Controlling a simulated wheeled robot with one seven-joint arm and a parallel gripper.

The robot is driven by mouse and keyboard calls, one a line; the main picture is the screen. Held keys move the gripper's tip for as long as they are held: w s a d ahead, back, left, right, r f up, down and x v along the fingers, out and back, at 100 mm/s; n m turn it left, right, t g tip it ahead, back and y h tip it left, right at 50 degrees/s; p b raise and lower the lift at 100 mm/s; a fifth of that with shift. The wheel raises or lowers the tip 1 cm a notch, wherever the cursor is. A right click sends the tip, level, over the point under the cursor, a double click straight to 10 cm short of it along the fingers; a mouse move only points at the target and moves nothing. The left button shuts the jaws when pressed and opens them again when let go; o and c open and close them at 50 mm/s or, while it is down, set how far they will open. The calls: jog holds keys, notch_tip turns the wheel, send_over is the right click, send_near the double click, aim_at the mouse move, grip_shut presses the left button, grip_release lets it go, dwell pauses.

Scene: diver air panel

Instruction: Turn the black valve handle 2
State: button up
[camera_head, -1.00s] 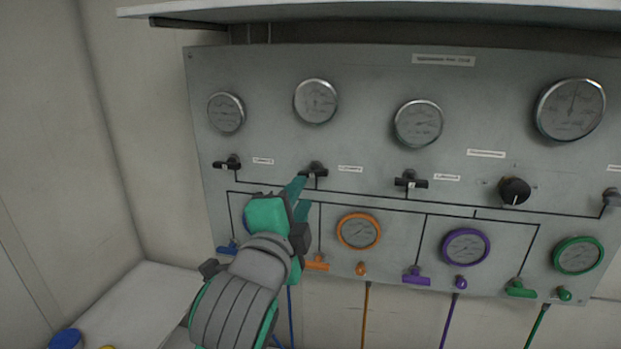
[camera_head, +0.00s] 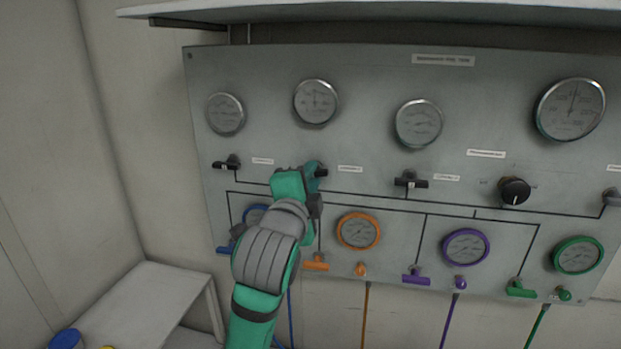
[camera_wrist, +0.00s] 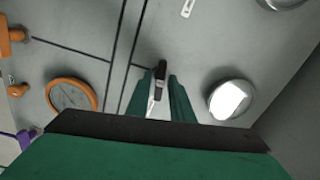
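The black valve handle 2 (camera_head: 322,172) is the second black handle from the left in the panel's upper row. Contact is hard to tell.
Black handle 1 (camera_head: 227,163) is to the left, another black handle (camera_head: 411,181) to the right. Gauges sit above. Below are a blue handle (camera_head: 227,248), an orange handle (camera_head: 316,263) and an orange-rimmed gauge (camera_head: 359,231). A white bench (camera_head: 150,300) stands at lower left.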

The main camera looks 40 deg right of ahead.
grip_shut()
jog(key=shift+n, duration=0.3)
jog(key=shift+f+n, duration=0.15)
jog(key=shift+n, duration=6.35)
jog(key=shift+o, duration=1.8)
grip_release()
